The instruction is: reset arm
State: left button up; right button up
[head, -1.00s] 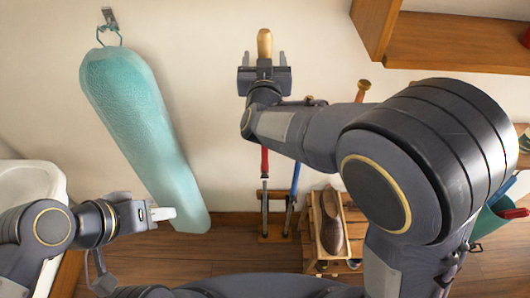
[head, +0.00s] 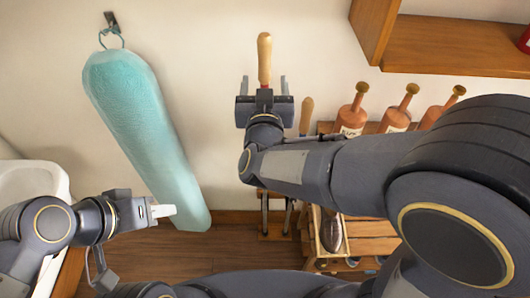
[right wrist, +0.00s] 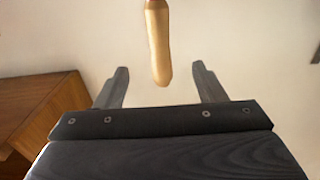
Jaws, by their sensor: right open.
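My right gripper (head: 264,84) is open, with its two fingers spread and pointing up in the head view. A pale wooden handle (head: 264,50) shows between and beyond the fingers. In the right wrist view the handle (right wrist: 158,45) hangs down between the open fingers (right wrist: 160,88), with a gap on both sides. My left gripper (head: 160,211) is low at the left, near the lower end of the teal ironing board; I cannot make out its finger gap.
The teal ironing board (head: 145,130) hangs on the wall at left. A wooden shelf (head: 450,45) juts out at upper right. Several brown bottles (head: 352,112) stand beside my right arm. Another wooden handle (head: 306,115) and a crate with a shoe (head: 331,232) are nearby.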

jog(key=shift+w, duration=0.1)
dwell(0.3)
jog(key=s+d+f+m+g+y, duration=0.1)
jog(key=s+d+f+g+y, duration=0.15)
jog(key=d, duration=0.25)
jog(key=s+d+f+g+y, duration=0.1)
jog(key=d+f+g+y, duration=0.15)
jog(key=d+g, duration=0.2)
jog(key=s+d+f+g, duration=0.1)
jog(key=s+d, duration=0.2)
jog(key=s, duration=0.4)
jog(key=s+d+f+g+b, duration=0.1)
jog(key=s+d+f+g, duration=0.1)
jog(key=s+d, duration=0.2)
jog(key=s+d+f+g+h, duration=0.1)
jog(key=s+d, duration=0.3)
jog(key=s, duration=0.6)
jog(key=shift+s+f+m+g+b, duration=0.3)
jog(key=shift+f+m+g+b, duration=0.1)
jog(key=shift+f+g, duration=0.35)
